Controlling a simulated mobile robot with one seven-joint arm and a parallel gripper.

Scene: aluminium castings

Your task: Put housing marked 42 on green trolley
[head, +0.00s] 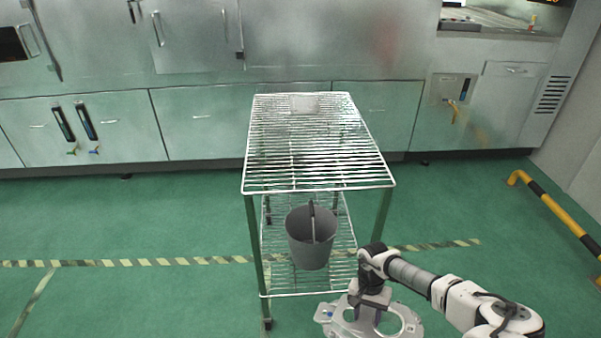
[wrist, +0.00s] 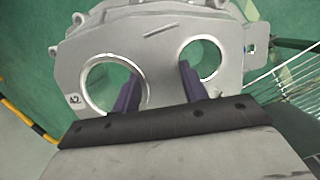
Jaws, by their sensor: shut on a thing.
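My gripper (wrist: 158,88) is shut on the housing (wrist: 155,60), a grey casting with two large round holes. One finger shows at each hole. In the head view the housing (head: 404,322) hangs below my gripper at the bottom edge, partly cut off, in front of the trolley and to its right. The green trolley (head: 252,240) has green posts and two wire shelves. Its top shelf (head: 310,150) is bare except for a small pale plate at the far end.
A grey bucket (head: 310,240) with a dark handle or tool in it stands on the lower shelf. Steel cabinets (head: 200,120) line the back wall. A yellow and black rail (head: 560,212) is at the right. The green floor left of the trolley is clear.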

